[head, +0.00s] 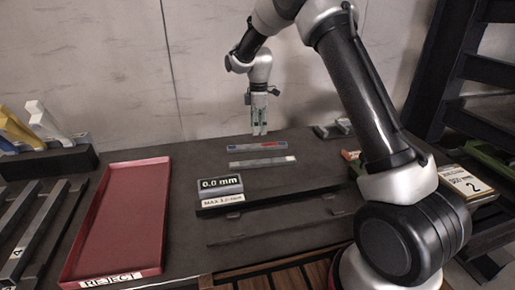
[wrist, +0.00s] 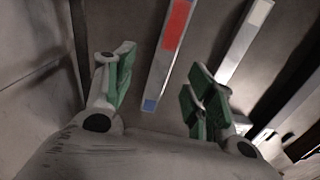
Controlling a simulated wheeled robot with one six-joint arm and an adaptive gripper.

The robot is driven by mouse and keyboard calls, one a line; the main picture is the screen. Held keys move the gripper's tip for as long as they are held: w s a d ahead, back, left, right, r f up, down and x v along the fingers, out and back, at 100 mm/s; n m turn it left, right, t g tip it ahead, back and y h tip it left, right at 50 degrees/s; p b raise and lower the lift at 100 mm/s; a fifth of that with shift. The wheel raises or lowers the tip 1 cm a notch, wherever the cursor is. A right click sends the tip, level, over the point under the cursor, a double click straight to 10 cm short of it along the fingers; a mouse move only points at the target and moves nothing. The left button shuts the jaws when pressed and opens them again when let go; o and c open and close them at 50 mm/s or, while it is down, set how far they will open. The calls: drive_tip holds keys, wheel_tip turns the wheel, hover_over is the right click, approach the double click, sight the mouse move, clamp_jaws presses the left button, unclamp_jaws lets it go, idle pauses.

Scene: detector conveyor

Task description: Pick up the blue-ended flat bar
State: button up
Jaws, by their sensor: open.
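The blue-ended flat bar (head: 242,148) lies flat on the dark table, below my gripper; it is grey with a blue left end and a red section to the right. It also shows in the wrist view (wrist: 164,66), running between my fingers, blue end nearest the palm. My gripper (head: 259,131) points down and is open and empty. In the wrist view its green-padded fingers (wrist: 158,78) stand apart on either side of the bar. I cannot tell the exact height above it.
A second, pale-ended bar (head: 262,162) lies parallel in front. A gauge reading 0.0 mm (head: 220,185) stands nearer. A red REJECT tray (head: 118,222) is at the left, with dark rails beside it. A wall (head: 205,60) stands behind; dark shelving is at the right.

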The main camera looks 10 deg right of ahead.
sight(257, 145)
drive_tip(key=f, duration=0.7)
drive_tip(key=shift+s+a+f, duration=0.2)
drive_tip(key=shift+s+a, duration=0.1)
drive_tip(key=shift+s, duration=0.1)
clamp_jaws()
